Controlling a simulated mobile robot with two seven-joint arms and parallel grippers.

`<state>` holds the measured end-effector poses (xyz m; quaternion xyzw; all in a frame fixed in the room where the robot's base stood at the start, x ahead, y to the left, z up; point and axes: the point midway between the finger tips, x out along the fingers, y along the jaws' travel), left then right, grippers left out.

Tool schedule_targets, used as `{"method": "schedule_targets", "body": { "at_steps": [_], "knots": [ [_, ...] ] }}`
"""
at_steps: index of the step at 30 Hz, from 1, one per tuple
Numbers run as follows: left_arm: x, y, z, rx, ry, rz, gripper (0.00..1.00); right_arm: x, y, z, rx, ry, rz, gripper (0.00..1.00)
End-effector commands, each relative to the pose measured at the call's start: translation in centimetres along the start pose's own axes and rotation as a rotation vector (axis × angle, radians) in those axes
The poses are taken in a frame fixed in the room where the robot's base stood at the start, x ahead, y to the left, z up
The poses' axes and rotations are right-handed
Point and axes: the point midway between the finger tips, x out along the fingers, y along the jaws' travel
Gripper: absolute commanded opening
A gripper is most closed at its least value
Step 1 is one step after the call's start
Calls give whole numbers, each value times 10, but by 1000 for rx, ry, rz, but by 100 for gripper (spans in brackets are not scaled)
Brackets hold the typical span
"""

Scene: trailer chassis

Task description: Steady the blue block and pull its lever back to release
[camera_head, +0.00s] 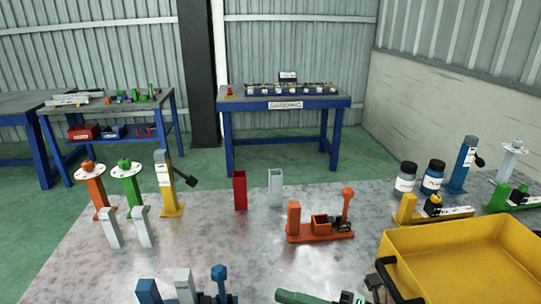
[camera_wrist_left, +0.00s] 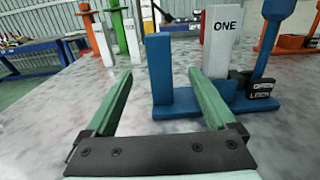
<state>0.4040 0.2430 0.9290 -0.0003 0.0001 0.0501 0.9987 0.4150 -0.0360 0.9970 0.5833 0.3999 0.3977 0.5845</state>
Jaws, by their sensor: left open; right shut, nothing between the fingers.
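The blue block (camera_wrist_left: 158,70) is an upright post on a blue base. Its blue lever (camera_wrist_left: 264,50) stands upright at the right end, by a black OPEN/LOCK label (camera_wrist_left: 262,86). A white block marked ONE (camera_wrist_left: 220,42) stands between them. In the head view, the block (camera_head: 148,292) and lever (camera_head: 220,284) are cut by the bottom edge. My left gripper (camera_wrist_left: 160,76) is open; the post appears between its green fingers, contact unclear. It does not show in the head view. My right gripper (camera_head: 282,295) is shut and empty, right of the lever.
An orange lever fixture (camera_head: 318,236) stands behind, with red (camera_head: 240,190) and grey (camera_head: 275,188) holders beyond. A yellow tray (camera_head: 465,262) with a black handle lies right of my right gripper. Several coloured stands fill the left. The table's middle left is clear.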

Motion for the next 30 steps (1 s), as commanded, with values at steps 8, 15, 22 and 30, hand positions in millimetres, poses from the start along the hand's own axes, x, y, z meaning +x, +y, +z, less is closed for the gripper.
{"method": "schedule_targets", "body": {
  "at_steps": [8,15,22,30],
  "knots": [
    [0,0,0,1,-1,0,99,0,0,0,0,0,0,0],
    [0,0,0,1,0,0,100,0,0,0,0,0,0,0],
    [-17,0,-1,1,3,-1,100,0,0,0,0,0,0,0],
    [-67,0,-1,4,6,-2,100,0,0,0,0,0,0,0]
  ]
}}
